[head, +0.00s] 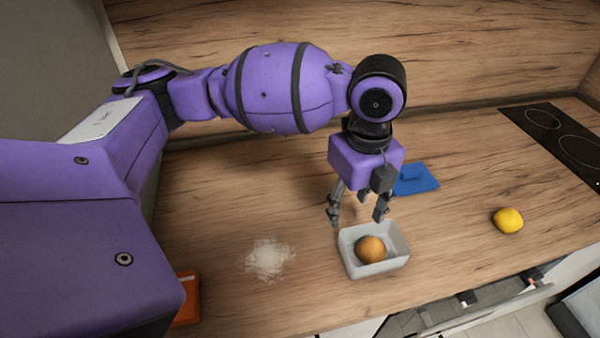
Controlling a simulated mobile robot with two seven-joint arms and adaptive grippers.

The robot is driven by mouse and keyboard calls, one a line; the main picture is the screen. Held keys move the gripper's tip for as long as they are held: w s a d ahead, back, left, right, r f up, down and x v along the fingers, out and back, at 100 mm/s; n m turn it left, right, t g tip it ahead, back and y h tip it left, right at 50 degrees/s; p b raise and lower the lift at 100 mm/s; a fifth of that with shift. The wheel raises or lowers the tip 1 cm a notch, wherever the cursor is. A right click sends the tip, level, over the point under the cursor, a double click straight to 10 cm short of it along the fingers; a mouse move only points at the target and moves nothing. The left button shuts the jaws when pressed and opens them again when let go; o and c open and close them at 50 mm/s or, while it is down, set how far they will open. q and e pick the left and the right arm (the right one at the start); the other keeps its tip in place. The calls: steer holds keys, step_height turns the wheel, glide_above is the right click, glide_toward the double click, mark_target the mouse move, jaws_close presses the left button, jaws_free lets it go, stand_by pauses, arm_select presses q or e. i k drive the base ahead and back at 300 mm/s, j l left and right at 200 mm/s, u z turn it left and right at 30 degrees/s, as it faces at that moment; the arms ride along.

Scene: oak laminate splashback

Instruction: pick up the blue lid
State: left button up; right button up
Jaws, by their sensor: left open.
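The blue lid (419,181) lies flat on the wooden counter, with a small raised handle on top. Its left part is hidden behind my left gripper. My left gripper (356,218) is open and empty, pointing down, to the left of the lid and nearer the front. Its fingertips are above the back edge of a white container. My right gripper is not in the view.
The white container (349,262) holds an orange-brown round thing (370,249). A yellow lemon (508,220) lies at the right, before the black hob (560,135). White powder (269,259) and an orange object (188,299) are at the left. The splashback (480,50) bounds the counter.

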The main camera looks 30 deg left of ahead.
mark_target(414, 178)
steer(key=u, duration=0.15)
steer(key=k+l, duration=0.75)
steer(key=l, duration=0.2)
